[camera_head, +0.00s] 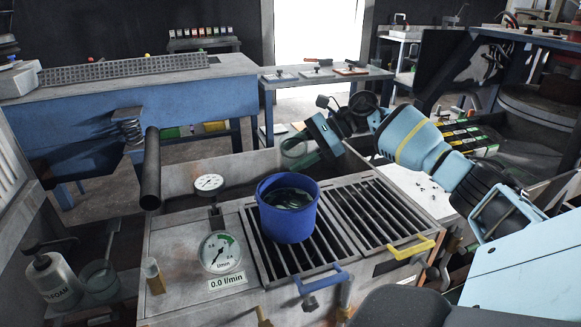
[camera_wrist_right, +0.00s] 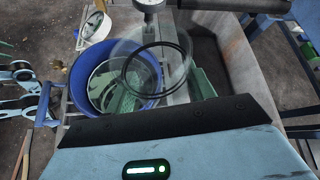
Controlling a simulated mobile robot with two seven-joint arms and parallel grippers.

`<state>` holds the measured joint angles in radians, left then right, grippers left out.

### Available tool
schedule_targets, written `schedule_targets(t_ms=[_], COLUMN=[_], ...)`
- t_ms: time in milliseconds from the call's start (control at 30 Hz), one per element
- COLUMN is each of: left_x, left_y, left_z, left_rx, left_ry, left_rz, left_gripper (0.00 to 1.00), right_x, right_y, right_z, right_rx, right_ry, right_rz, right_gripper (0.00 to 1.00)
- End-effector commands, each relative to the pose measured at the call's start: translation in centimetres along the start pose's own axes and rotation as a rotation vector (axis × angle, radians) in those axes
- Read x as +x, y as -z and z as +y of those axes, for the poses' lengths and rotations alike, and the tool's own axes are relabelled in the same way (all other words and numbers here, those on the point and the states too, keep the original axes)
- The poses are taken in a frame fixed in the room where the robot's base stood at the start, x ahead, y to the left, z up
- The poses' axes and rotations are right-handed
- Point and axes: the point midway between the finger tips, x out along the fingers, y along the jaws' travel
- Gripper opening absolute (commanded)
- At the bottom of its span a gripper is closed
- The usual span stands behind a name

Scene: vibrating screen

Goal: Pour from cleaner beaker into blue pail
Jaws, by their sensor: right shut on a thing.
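The blue pail (camera_head: 288,222) stands upright on the slatted grate, with dark, shiny liquid inside. My right gripper (camera_head: 312,138) is shut on a clear beaker (camera_head: 293,148), holding it in the air behind and above the pail in the head view. In the right wrist view the beaker (camera_wrist_right: 152,66) overlaps the right side of the pail (camera_wrist_right: 92,82); its rim shows as a dark ring. I cannot tell its exact tilt or how much liquid it holds. No stream shows between beaker and pail.
A round flow gauge (camera_head: 220,253) reading 0.0 l/min and a smaller dial (camera_head: 209,184) stand left of the pail. A white FOAM bottle (camera_head: 55,279) and a glass jar (camera_head: 100,282) are at lower left. A dark pipe (camera_head: 150,170) rises nearby. The right grate (camera_head: 380,212) is bare.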

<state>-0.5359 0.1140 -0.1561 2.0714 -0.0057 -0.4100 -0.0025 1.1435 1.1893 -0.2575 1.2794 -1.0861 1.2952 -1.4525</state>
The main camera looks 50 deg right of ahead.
Motion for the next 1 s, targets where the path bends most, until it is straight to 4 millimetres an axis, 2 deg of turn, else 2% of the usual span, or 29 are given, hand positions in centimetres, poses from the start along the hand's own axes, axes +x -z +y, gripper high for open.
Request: schedule_targets(t_ms=[233,533,833,1000], left_x=[-1.4,-1.3,-1.7,-1.7], left_y=[1.1,1.0,1.8,1.9], left_z=[0.2,0.2,0.1,0.0], left_rx=[-0.006,-0.006,0.000,0.002], left_ry=[0.000,0.000,0.001,0.001], left_rz=[0.017,0.016,0.024,0.024], left_gripper=[0.61,0.61,0.61,0.61], right_x=[0.4,0.4,-0.9,-1.1], right_y=[0.0,0.1,-2.0,-2.2], right_z=[-0.5,-0.4,-1.2,-1.2], right_rx=[0.184,0.191,0.244,0.260], right_ry=[-0.099,-0.104,-0.126,-0.134], right_rz=[-0.143,-0.143,-0.177,-0.182], right_gripper=[0.28,0.28,0.28,0.28])
